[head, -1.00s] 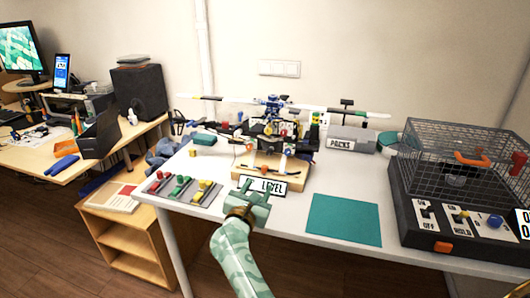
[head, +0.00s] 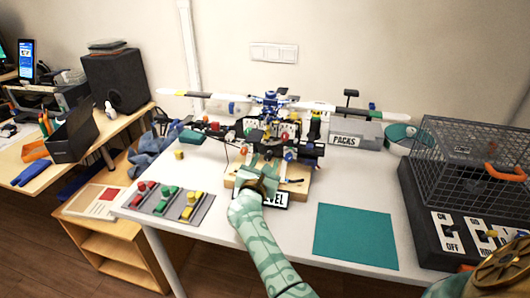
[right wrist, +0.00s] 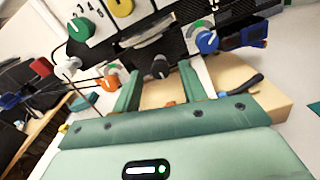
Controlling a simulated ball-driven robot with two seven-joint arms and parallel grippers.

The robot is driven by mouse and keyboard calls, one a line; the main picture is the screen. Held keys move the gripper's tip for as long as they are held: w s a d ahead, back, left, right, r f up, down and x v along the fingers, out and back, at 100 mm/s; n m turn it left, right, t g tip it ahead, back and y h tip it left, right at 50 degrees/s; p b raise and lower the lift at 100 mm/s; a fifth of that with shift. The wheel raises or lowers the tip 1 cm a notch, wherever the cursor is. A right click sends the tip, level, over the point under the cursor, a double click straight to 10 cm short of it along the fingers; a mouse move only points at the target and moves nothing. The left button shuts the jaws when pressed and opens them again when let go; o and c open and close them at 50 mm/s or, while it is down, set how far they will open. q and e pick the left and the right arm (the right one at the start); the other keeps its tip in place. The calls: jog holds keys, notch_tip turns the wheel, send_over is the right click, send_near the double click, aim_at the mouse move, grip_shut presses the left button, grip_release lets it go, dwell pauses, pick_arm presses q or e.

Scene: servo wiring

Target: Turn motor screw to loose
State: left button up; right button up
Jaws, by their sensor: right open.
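A model helicopter (head: 271,100) stands on a wooden block (head: 297,185) on the white table. My right gripper (head: 262,162) is in front of its underside, open and empty. In the right wrist view, my right gripper's fingers (right wrist: 160,72) point at a dark panel, with a black knob (right wrist: 160,68) between and beyond the tips. An orange knob (right wrist: 107,80) is left of the fingers and a blue knob (right wrist: 207,41) right. A green knob (right wrist: 80,28) and a yellow knob (right wrist: 122,6) are above. I cannot tell which is the motor screw. My left gripper is not in view.
A tray of red, green and yellow pieces (head: 166,203) lies at the front left. A LEVEL sign (head: 277,200) is partly behind my arm. A teal mat (head: 355,237) lies front right, beside a caged box (head: 465,165). A PACKS box (head: 355,134) stands behind.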

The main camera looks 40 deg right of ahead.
jog(key=shift+w+d, duration=0.3)
jog(key=shift+d, duration=0.1)
jog(key=shift+c, duration=0.2)
grip_shut()
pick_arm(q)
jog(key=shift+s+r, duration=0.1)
